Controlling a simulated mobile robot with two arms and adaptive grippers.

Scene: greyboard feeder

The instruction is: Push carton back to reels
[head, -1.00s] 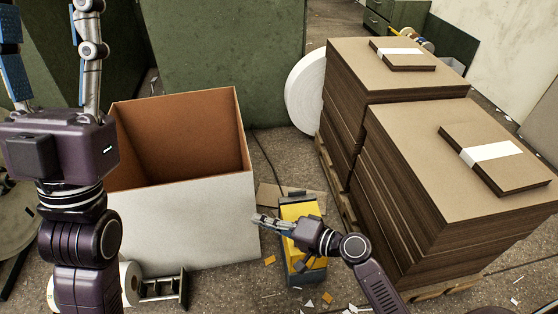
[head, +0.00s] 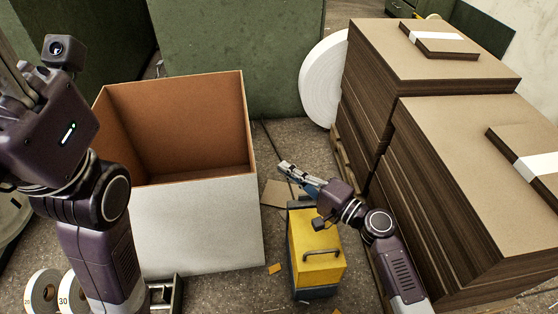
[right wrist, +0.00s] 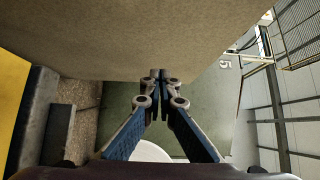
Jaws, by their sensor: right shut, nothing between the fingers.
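The carton (head: 200,225) stands on the floor left of centre, open at the top, whitish outside and brown inside. My right gripper (head: 284,167) is shut and empty, just right of the carton's right side, pointing away from me; I cannot tell if it touches. In the right wrist view, the shut fingertips (right wrist: 160,77) show against a broad greyish-brown surface, apparently the carton's side wall (right wrist: 160,35). A large white reel (head: 322,85) stands behind at right; smaller reels (head: 44,291) are low at left. My left gripper (head: 14,80) is at the left edge, partly cut off.
A yellow box with a handle (head: 316,245) stands under my right arm. Tall board stacks (head: 450,200) line the right side. A green cabinet (head: 235,45) is behind the carton.

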